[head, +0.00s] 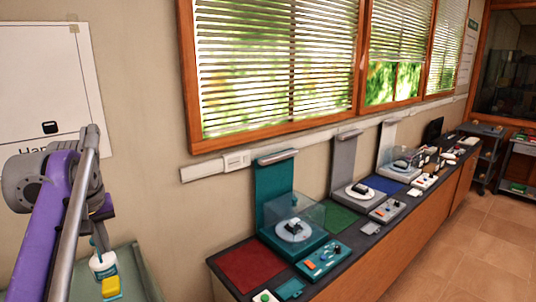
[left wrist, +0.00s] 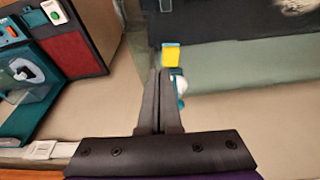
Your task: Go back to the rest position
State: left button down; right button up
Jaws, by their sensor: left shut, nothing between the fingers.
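My left arm reaches in from the left in the head view, over a grey-green surface (head: 135,262). My left gripper (left wrist: 160,78) is shut in the left wrist view, its dark fingers together with nothing between them. A yellow block (head: 111,287) lies on the surface in the head view and shows just past the fingertips in the left wrist view (left wrist: 171,54). A white and teal bottle (head: 103,266) stands beside the block. In the left wrist view the fingers partly hide the bottle (left wrist: 181,86). My right gripper is not in view.
A long counter (head: 350,268) runs under the windows to the right, with several exhibit stations, a red mat (head: 250,267) and a green mat (head: 330,218). A white poster (head: 45,80) hangs on the left wall. Tiled floor (head: 475,245) is clear at the right.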

pick_arm(q)
jog(key=s+d+f+m+t, duration=0.1)
jog(key=s+d+f+m, duration=0.1)
jog(key=s+d+f, duration=0.3)
jog(key=s+d+f+m+t+h, duration=0.1)
jog(key=s+d+f, duration=0.5)
jog(key=f, duration=0.7)
jog(key=s+d+f+m+t, duration=0.2)
jog(key=s+d+f+m, duration=0.2)
jog(key=f, duration=0.5)
jog(key=s+d, duration=0.2)
jog(key=d, duration=0.1)
jog(key=shift+s+d+h, duration=0.15)
jog(key=shift+d+h, duration=0.15)
jog(key=shift+d, duration=0.05)
jog(key=shift+a, duration=0.1)
